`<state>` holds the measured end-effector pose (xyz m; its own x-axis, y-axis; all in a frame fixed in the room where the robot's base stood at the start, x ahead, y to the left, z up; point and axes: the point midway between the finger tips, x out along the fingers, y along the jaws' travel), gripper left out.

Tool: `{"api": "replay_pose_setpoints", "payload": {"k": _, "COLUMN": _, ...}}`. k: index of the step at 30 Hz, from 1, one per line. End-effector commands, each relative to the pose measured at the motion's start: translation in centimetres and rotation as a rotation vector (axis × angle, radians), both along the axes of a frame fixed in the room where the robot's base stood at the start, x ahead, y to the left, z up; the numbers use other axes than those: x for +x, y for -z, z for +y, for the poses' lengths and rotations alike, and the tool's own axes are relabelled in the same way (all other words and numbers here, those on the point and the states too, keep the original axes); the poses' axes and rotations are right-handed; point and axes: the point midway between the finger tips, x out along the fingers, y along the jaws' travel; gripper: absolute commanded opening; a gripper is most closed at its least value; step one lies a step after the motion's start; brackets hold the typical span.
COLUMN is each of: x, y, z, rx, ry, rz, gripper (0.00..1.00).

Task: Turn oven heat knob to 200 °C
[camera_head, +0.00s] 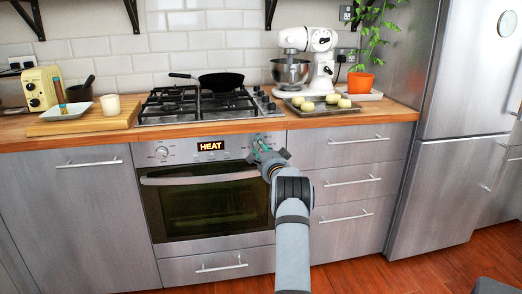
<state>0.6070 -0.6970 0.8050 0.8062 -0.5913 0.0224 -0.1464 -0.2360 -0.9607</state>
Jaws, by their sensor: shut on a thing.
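The oven (205,205) is set under the counter, with a steel control panel (183,146) along its top. A lit display (211,146) on the panel reads "HEAT". A round knob (162,152) is at the panel's left end, apart from my gripper. My gripper (258,143) reaches the right end of the panel, its teal fingers shut on the knob there, the oven heat knob. That knob is almost wholly hidden behind the fingers. Its pointer and scale marks cannot be read, so its setting cannot be told.
The oven door handle (190,179) juts out below the panel. Above are the wooden counter edge (350,122) and a gas hob (200,105) with a black pan (220,82). Drawers (352,180) with bar handles are at the right, beside the fridge (462,90).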

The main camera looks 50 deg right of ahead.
Motion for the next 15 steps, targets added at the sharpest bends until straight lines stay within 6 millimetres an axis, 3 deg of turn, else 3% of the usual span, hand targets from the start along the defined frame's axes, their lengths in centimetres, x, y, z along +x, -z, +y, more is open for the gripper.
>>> {"api": "replay_pose_setpoints", "payload": {"k": 1, "x": -0.20, "y": -0.89, "z": -0.26, "rx": -0.003, "ry": 0.005, "rz": -0.019, "gripper": 0.06}}
{"api": "replay_pose_setpoints", "payload": {"k": 15, "x": -0.39, "y": -0.88, "z": -0.43, "rx": 0.019, "ry": 0.008, "rz": -0.038, "gripper": 0.06}}
